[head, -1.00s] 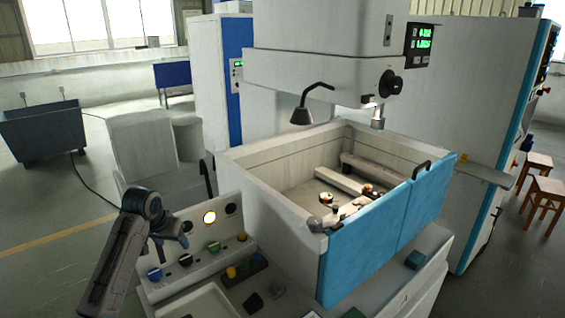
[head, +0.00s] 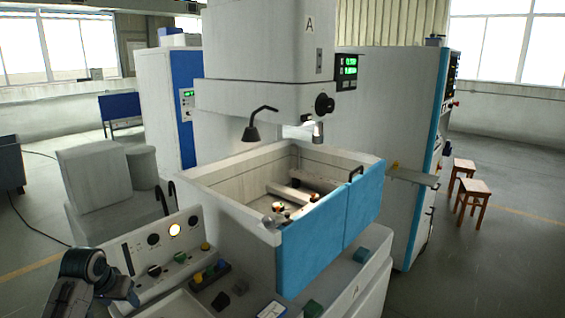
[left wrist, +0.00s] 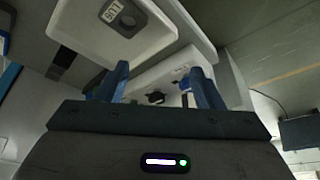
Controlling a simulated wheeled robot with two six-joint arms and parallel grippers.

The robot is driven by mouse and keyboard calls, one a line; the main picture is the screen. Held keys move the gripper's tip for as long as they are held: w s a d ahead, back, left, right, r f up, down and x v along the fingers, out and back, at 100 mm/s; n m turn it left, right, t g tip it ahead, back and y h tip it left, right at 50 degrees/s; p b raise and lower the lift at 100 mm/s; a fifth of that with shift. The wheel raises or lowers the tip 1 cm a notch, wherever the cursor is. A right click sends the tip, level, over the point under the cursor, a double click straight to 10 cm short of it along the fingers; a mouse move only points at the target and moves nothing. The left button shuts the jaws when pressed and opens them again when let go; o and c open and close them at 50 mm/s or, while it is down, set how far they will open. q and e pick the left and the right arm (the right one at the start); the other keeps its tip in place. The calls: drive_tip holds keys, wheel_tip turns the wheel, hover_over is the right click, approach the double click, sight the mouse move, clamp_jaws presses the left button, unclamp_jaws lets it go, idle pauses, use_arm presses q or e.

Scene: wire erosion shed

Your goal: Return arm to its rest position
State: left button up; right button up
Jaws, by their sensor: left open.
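My left arm comes in at the lower left of the head view, with its dark joint and gripper (head: 122,292) beside the front control panel (head: 165,255). In the left wrist view the two blue fingers of my left gripper (left wrist: 158,85) stand apart with nothing held between them. Beyond the fingers are a white tray (left wrist: 85,22) with a grey labelled piece in it and part of a pale panel. My right arm and gripper are not in view.
The wire erosion machine's open tank (head: 225,180) with blue front doors (head: 330,220) fills the middle. Small dark and green blocks (head: 221,301) lie on the ledge before it. Two wooden stools (head: 473,200) stand right. A blue-sided cabinet (head: 185,110) stands behind. Floor shows at left.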

use_arm(q)
drive_tip(key=s+d+f+m, duration=0.1)
drive_tip(key=s+d+f, duration=0.45)
drive_tip(key=s, duration=0.25)
drive_tip(key=s+d+f, duration=0.4)
drive_tip(key=s+f, duration=0.3)
drive_tip(key=s, duration=0.1)
drive_tip(key=s+d, duration=0.3)
drive_tip(key=s, duration=0.7)
drive_tip(key=s+d, duration=0.2)
drive_tip(key=s, duration=0.9)
wheel_tip(320, 180, down, 35)
drive_tip(key=a+g+b, duration=0.2)
drive_tip(key=a+b, duration=0.1)
drive_tip(key=b, duration=0.3)
drive_tip(key=s+f+b, duration=0.2)
drive_tip(key=s+f, duration=0.7)
drive_tip(key=f, duration=0.3)
drive_tip(key=s+f+g+b, duration=0.1)
drive_tip(key=s+f+b, duration=0.1)
drive_tip(key=s+f, duration=0.7)
wheel_tip(320, 180, down, 4)
drive_tip(key=shift+s+a+f+b, duration=0.15)
drive_tip(key=shift+a+f+b, duration=0.15)
drive_tip(key=shift+a, duration=0.1)
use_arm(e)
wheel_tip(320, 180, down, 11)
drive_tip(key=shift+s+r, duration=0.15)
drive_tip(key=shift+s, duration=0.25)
